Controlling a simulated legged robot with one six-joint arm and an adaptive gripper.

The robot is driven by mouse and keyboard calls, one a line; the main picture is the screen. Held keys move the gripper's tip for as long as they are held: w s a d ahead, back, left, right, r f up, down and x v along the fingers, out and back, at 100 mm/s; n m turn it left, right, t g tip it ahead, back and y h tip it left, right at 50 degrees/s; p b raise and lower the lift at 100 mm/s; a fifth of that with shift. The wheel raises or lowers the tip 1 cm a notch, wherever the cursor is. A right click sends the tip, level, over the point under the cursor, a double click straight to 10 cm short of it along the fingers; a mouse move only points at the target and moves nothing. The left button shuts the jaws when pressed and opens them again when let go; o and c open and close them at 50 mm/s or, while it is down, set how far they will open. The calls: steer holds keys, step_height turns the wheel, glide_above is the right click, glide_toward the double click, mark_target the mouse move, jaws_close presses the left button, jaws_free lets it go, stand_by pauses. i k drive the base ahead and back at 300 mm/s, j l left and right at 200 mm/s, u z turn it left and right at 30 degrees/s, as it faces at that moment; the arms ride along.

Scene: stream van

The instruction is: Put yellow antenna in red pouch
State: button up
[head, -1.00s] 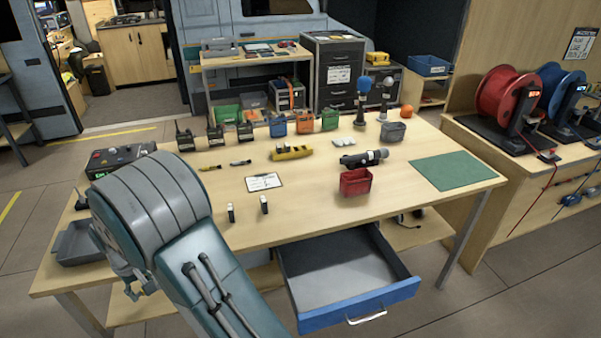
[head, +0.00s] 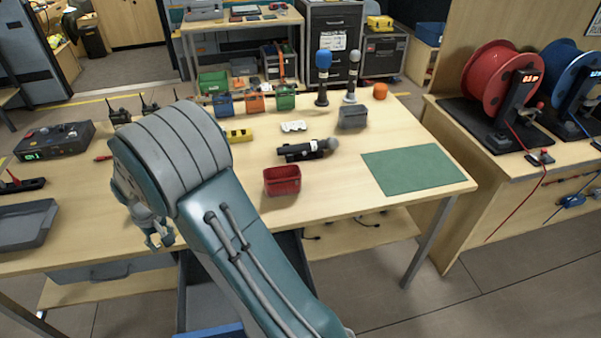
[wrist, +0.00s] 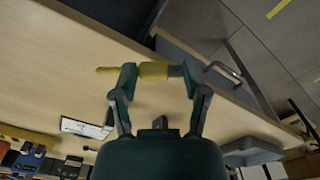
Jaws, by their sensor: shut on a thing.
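In the wrist view, my gripper (wrist: 158,75) is shut on the yellow antenna (wrist: 152,70), a thin yellow rod with a dark end at the right. The rod lies across both fingers and its narrow tip sticks out past the left finger. In the head view, my gripper (head: 158,236) is small, low at the table's front left, partly hidden by my arm; the antenna cannot be made out there. The red pouch (head: 282,186), an open-topped red container, stands on the table right of my arm, well apart from the gripper.
A black microphone (head: 305,149) lies behind the pouch, with a grey container (head: 353,117) farther back. A green mat (head: 415,168) lies to the right. A grey tray (head: 25,226) sits at the left. An open drawer (head: 205,290) juts out below, partly behind my arm.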

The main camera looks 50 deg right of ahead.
mark_target(290, 190)
steer(key=k+l, duration=0.1)
steer(key=l, duration=0.3)
steer(key=k+l, duration=0.1)
steer(key=l, duration=0.3)
steer(key=k+l, duration=0.15)
steer(key=l, duration=0.25)
steer(key=k+l, duration=0.1)
steer(key=l, duration=0.35)
